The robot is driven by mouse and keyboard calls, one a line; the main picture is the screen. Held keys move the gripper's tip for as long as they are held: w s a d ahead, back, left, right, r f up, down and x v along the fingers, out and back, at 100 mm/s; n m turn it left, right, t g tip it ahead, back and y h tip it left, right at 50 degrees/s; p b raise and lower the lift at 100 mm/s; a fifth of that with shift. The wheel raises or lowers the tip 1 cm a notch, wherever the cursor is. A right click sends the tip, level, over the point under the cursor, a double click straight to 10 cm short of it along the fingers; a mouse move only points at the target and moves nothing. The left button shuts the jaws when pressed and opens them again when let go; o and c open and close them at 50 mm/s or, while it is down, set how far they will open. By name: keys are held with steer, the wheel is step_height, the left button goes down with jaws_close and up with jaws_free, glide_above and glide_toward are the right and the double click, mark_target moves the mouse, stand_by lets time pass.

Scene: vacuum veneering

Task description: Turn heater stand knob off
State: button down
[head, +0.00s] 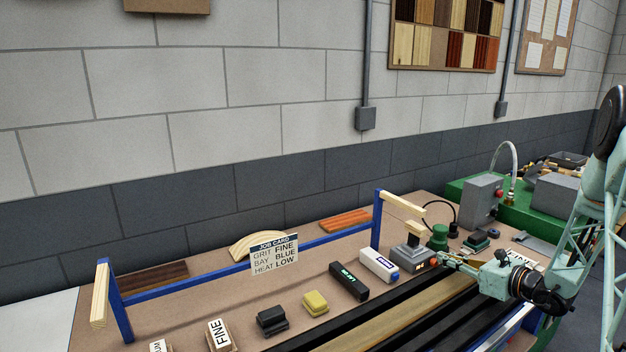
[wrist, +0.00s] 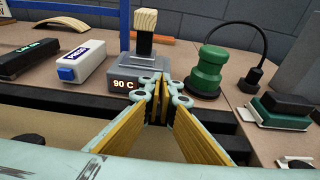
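The heater stand (wrist: 124,88) is a grey box with a lit display reading 90 C. It also shows in the head view (head: 410,254). A block with a pale wooden handle (wrist: 146,22) stands on top of it. My gripper (wrist: 160,88) is at the stand's front right, just right of the display; in the head view my gripper (head: 444,256) reaches in from the right. Its fingertips are very close together, and I cannot tell whether something thin is between them.
A white block with a blue end (wrist: 84,62) and a dark block with a green display (wrist: 28,58) lie left of the stand. A green round-topped tool (wrist: 208,70) with a black cable stands close on the right. A green-and-black block (wrist: 280,110) lies farther right.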

steer(key=shift+s+a+b, duration=0.2)
steer(key=shift+a+b, duration=0.25)
steer(key=shift+a, duration=0.15)
steer(key=shift+s+a+f+b, duration=0.2)
steer(key=shift+s+b, duration=0.05)
steer(key=shift+b, duration=0.2)
steer(key=shift+r, duration=0.55)
stand_by(0.3)
steer(key=shift+s+d+b, duration=0.15)
steer(key=shift+s+d, duration=0.35)
steer(key=shift+s, duration=0.35)
steer(key=shift+s+d+b, duration=0.1)
steer(key=shift+s+d, duration=0.45)
steer(key=shift+s, duration=0.3)
steer(key=shift+s+d+b, duration=0.15)
steer(key=shift+s+d, duration=0.35)
steer(key=shift+s, duration=0.35)
